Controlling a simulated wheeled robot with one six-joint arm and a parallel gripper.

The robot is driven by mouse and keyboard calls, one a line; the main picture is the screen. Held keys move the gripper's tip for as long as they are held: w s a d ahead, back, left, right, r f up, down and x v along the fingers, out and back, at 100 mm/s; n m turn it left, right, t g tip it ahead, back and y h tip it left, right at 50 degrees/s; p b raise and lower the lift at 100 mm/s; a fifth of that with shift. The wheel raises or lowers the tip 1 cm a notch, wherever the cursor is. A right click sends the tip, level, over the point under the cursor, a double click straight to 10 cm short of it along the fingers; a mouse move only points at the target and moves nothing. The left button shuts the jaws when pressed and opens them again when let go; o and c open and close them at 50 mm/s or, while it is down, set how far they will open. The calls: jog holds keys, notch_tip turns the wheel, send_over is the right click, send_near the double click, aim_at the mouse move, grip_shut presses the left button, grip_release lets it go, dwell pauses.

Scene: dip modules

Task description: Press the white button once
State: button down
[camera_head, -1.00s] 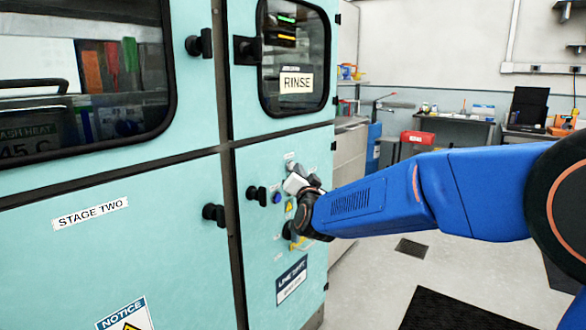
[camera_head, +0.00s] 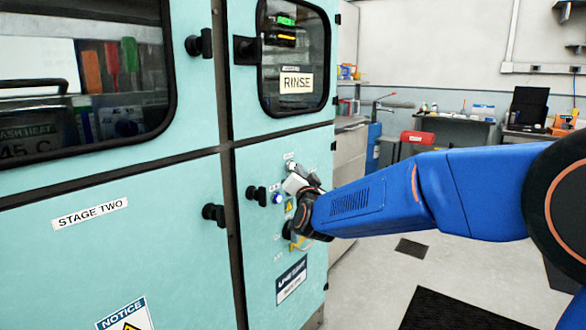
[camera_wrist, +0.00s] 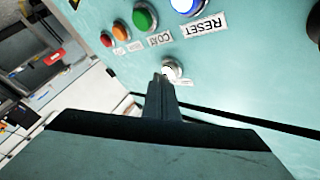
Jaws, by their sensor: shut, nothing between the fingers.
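The white button (camera_wrist: 173,67) is on the teal panel, below the row of coloured buttons in the wrist view. It has a pale metal ring and a small label beside it. In the head view the white button (camera_head: 291,167) is small, under a white label. My gripper (camera_wrist: 160,82) is shut and empty. Its tips overlap the button's lower left edge in the wrist view; I cannot tell if they touch it. In the head view my gripper (camera_head: 304,175) is close against the panel, and my wrist hides part of it.
A lit blue button (camera_wrist: 186,5) labelled RESET, a green button (camera_wrist: 145,17), an orange button (camera_wrist: 120,32) and a red button (camera_wrist: 106,39) are close by. A black handle (camera_head: 256,195) sticks out left of my gripper. Open floor (camera_head: 380,285) lies to the right.

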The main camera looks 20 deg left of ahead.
jog(key=shift+s+d, duration=0.3)
jog(key=shift+d, duration=0.3)
jog(key=shift+d, duration=0.1)
jog(key=shift+s+d, duration=0.3)
jog(key=shift+d, duration=0.45)
jog(key=shift+s+d, duration=0.35)
jog(key=shift+d, duration=0.35)
jog(key=shift+s+d, duration=0.3)
jog(key=shift+d, duration=0.45)
jog(key=s+d+f+n+g+h, duration=0.1)
jog(key=s+d+f+g, duration=0.35)
jog(key=d, duration=0.75)
jog(key=s+d+f+n+g+h, duration=0.2)
jog(key=s+d, duration=0.6)
jog(key=d, duration=0.4)
jog(key=s+d+f+g+h, duration=0.1)
jog(key=s+d+f, duration=0.3)
jog(key=s, duration=0.6)
jog(key=s+d+f+g+h, duration=0.2)
jog(key=s+d+f, duration=0.3)
jog(key=s+d, duration=0.4)
jog(key=s+d+f+g+h, duration=0.1)
jog(key=s+d+f+g, duration=0.3)
jog(key=s, duration=0.6)
jog(key=shift+s+d+f, duration=0.25)
jog(key=shift+s+d, duration=0.1)
jog(key=shift+d, duration=0.85)
